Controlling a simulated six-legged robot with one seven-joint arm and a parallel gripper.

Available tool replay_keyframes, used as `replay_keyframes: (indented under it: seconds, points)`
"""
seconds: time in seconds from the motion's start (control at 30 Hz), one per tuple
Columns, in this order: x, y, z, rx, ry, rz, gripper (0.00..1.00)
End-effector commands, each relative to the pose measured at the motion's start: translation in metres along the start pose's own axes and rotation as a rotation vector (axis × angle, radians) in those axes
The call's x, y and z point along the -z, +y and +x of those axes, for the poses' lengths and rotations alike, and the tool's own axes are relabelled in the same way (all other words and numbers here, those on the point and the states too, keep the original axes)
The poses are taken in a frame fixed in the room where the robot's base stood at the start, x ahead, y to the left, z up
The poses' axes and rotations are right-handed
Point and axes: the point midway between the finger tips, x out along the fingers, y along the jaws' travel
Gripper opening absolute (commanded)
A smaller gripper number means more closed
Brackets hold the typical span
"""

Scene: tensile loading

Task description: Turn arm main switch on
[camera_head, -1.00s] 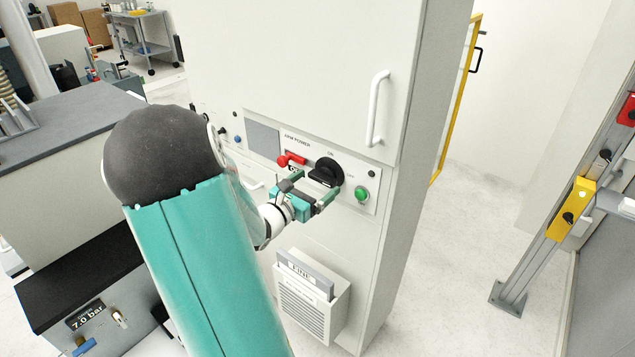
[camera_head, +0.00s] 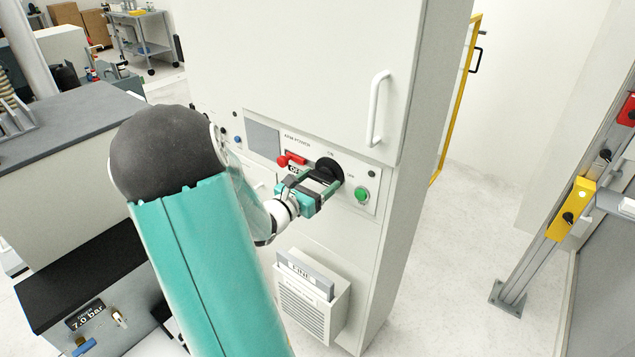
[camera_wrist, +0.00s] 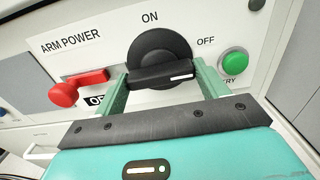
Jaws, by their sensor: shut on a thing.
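The arm main switch is a black rotary knob (camera_head: 329,167) on the panel marked ARM POWER. In the wrist view the knob (camera_wrist: 160,58) sits between the printed words ON, above it, and OFF, to its upper right. Its grip bar lies nearly level, with a white mark at its right end. My gripper (camera_head: 322,188) is at the panel with its two teal fingers on either side of the grip bar. In the wrist view my gripper (camera_wrist: 164,82) is shut on the bar's two ends.
A red handle (camera_wrist: 78,88) is left of the knob and a green button (camera_wrist: 234,63) is right of it, both close to the fingers. A white door handle (camera_head: 378,108) stands out above the panel. A document holder (camera_head: 312,300) hangs below.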

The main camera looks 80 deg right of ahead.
Motion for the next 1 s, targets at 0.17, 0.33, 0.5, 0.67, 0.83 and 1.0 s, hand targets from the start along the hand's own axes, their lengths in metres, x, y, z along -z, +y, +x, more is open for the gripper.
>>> replay_keyframes:
  seconds: [0.17,0.33,0.5,0.67,0.83,1.0]
  points:
    - [0.0002,0.0005,-0.0007,-0.001,0.0,-0.068,0.5]
    - [0.0004,0.0007,-0.001,-0.001,0.001,-0.181,0.5]
    - [0.0002,0.0005,-0.001,-0.001,0.0,-0.332,0.5]
    - [0.0007,0.001,-0.0013,-0.002,0.0,-0.485,0.5]
    - [0.0003,0.0006,-0.0011,-0.001,-0.001,-0.647,0.5]
    - [0.0007,0.0008,-0.0013,-0.002,-0.001,-0.809,0.5]
